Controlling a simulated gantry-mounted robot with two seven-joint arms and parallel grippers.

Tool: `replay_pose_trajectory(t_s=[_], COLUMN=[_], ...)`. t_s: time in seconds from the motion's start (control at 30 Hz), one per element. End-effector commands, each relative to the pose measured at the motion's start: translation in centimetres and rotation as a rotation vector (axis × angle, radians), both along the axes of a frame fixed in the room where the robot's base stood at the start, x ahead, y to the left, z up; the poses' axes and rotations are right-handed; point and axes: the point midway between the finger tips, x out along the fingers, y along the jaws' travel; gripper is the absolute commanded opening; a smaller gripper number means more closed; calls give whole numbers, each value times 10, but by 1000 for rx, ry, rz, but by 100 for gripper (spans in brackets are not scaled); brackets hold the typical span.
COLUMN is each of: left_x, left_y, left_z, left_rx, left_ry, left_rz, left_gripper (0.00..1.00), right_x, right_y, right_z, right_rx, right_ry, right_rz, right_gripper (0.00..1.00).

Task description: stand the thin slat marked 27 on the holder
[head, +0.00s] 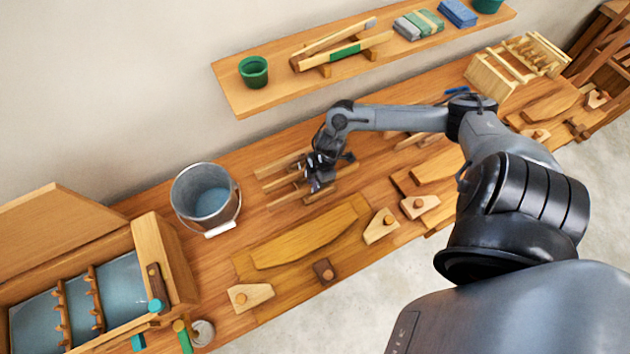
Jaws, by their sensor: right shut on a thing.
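My right gripper (318,184) reaches down over a small group of thin wooden slats (276,180) in the middle of the bench. It is shut on one of these slats, mostly hidden by the fingers. No number can be read on any slat from here, so I cannot tell which is 27. A pale wooden rack (497,75) with upright bars stands at the far right of the bench; it may be the holder, but I cannot tell for sure. My left gripper is not in view.
A metal bucket (186,208) stands left of the slats. A curved board (308,240) and clamp blocks (381,226) lie in front. A water trough (110,287) is at the lower left. A wall shelf (290,95) runs behind the bench.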

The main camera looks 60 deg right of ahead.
Motion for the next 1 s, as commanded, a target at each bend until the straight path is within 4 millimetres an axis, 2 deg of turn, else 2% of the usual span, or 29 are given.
replay_pose_trajectory(t_s=[0.63,0.67,0.83,1.0], left_x=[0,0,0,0], left_y=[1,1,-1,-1], left_z=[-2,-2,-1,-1], left_rx=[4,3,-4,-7], left_ry=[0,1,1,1], left_rz=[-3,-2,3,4], left_gripper=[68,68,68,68], right_x=[0,0,0,0], right_y=[0,0,0,0], right_z=[-5,-5,-5,-5], right_rx=[0,0,0,0], right_ry=[-1,-1,-1,0], right_rz=[0,0,0,0], right_gripper=[0,16,42,44])
